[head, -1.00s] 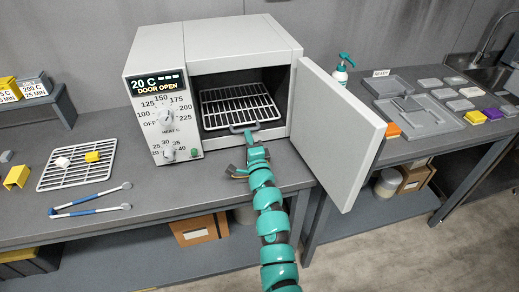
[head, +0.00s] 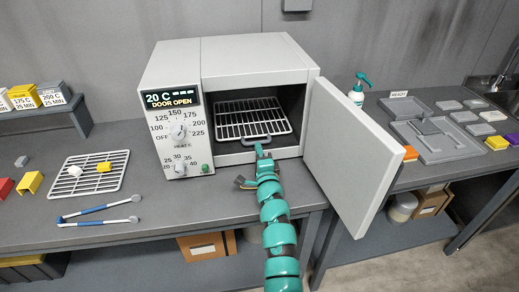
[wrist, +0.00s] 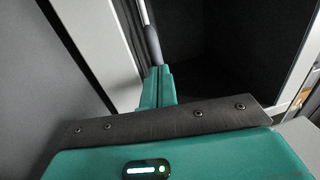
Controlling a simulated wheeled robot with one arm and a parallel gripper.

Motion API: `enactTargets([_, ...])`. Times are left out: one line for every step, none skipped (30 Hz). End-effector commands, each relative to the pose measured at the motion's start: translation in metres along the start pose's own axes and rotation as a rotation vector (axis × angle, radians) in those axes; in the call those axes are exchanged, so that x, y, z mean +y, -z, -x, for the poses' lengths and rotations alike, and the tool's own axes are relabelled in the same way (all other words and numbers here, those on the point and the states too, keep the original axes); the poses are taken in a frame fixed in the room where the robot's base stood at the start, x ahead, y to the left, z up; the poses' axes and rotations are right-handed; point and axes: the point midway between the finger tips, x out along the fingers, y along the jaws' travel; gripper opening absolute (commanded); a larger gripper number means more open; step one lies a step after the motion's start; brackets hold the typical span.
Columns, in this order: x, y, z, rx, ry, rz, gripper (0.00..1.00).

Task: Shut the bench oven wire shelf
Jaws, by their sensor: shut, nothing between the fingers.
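The bench oven (head: 250,62) stands on the bench with its display reading "20 C DOOR OPEN". Its door (head: 352,150) is swung open to the right. The wire shelf (head: 248,118) lies inside the oven cavity, with a dark handle (head: 263,141) at its front edge near the opening. My gripper (head: 260,150) is just in front of the shelf handle, and its fingers are shut with nothing between them. In the wrist view the closed green fingertips (wrist: 158,85) point at the dark handle (wrist: 153,45). Whether they touch it is hard to tell.
Left of the oven lie a wire rack (head: 90,173) with small blocks and blue-handled tongs (head: 100,208). Right of the door are a teal-topped bottle (head: 357,90) and grey trays (head: 440,140). The open door limits room to the right of my arm.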

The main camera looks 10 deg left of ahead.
Motion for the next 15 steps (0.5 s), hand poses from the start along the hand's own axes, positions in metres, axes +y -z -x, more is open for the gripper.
enactTargets([-0.029, 0.005, -0.006, 0.010, 0.033, -0.003, 0.00])
enactTargets([-0.034, 0.005, -0.006, 0.011, 0.034, -0.005, 0.00])
enactTargets([-0.040, 0.006, -0.006, 0.012, 0.034, -0.004, 0.00])
enactTargets([-0.045, 0.007, -0.007, 0.013, 0.036, -0.005, 0.00])
enactTargets([-0.049, 0.006, -0.005, 0.014, 0.038, -0.006, 0.02])
enactTargets([-0.054, 0.005, -0.002, 0.014, 0.040, -0.006, 0.09])
enactTargets([-0.059, 0.004, 0.001, 0.015, 0.042, -0.007, 0.13])
enactTargets([-0.063, 0.004, 0.003, 0.015, 0.042, -0.008, 0.12])
enactTargets([-0.066, 0.004, 0.006, 0.015, 0.039, -0.008, 0.00])
enactTargets([-0.068, 0.003, 0.008, 0.015, 0.035, -0.010, 0.00])
enactTargets([-0.070, 0.001, 0.011, 0.013, 0.034, -0.008, 0.00])
enactTargets([-0.074, -0.001, 0.014, 0.013, 0.034, -0.007, 0.00])
enactTargets([-0.077, -0.001, 0.017, 0.013, 0.033, -0.008, 0.00])
enactTargets([-0.080, -0.001, 0.019, 0.014, 0.032, -0.006, 0.00])
enactTargets([-0.083, -0.001, 0.022, 0.013, 0.028, -0.008, 0.00])
